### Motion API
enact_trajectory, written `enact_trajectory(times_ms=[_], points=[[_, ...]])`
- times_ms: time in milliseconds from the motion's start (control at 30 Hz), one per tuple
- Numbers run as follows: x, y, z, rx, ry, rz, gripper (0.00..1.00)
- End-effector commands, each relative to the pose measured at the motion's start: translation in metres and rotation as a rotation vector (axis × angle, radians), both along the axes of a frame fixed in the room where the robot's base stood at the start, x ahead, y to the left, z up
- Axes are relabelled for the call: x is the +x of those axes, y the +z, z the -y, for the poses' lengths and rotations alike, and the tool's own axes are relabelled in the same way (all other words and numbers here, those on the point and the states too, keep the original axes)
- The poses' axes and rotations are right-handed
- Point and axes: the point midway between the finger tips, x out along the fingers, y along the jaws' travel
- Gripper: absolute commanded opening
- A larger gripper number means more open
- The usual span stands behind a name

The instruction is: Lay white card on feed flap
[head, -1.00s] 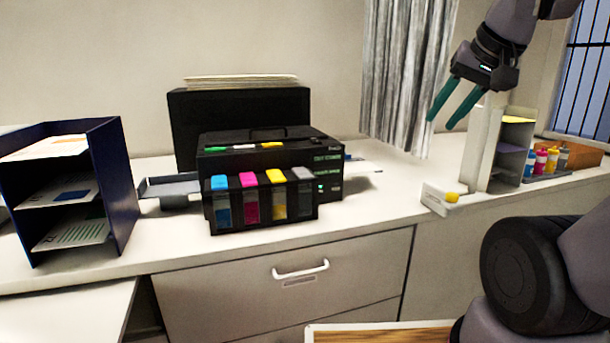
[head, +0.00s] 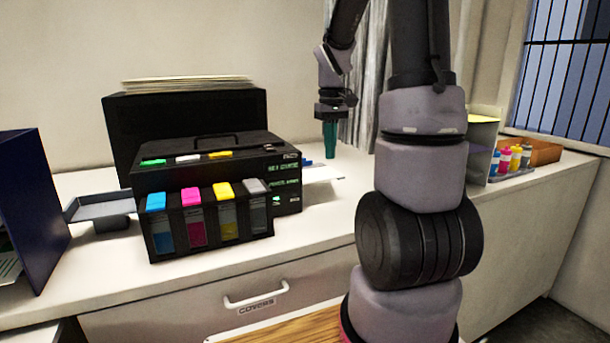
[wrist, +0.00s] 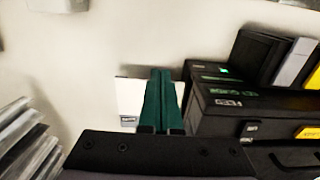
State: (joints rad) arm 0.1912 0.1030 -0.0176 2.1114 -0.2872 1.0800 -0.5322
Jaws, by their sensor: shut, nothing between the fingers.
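My gripper (head: 330,152) points down beside the right side of the black printer (head: 215,165). Its green fingers are shut with nothing between them, and they also show in the wrist view (wrist: 162,78). A flat white card (wrist: 130,97) lies below and beside the fingers in the wrist view, close to the printer's side. In the head view a pale flat piece (head: 322,173) juts out right of the printer; I cannot tell card from flap there. The feed flap is not clearly visible, and the fingers hide part of this spot.
A grey tray (head: 100,208) sticks out left of the printer. Colored ink tanks (head: 208,220) line its front. A dark blue shelf (head: 35,205) stands at left. Bottles (head: 507,160) and an orange box (head: 540,150) are at right. A curtain (head: 365,85) hangs behind my gripper.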

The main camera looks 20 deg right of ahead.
Motion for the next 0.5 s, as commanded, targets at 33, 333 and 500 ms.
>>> enact_trajectory(times_ms=[33, 333, 500], points=[[0.001, -0.003, 0.002, 0.0, 0.003, -0.005, 0.0], [0.0, -0.048, 0.001, 0.001, 0.005, -0.012, 0.0], [0.0, -0.085, 0.001, 0.001, 0.005, -0.011, 0.0]])
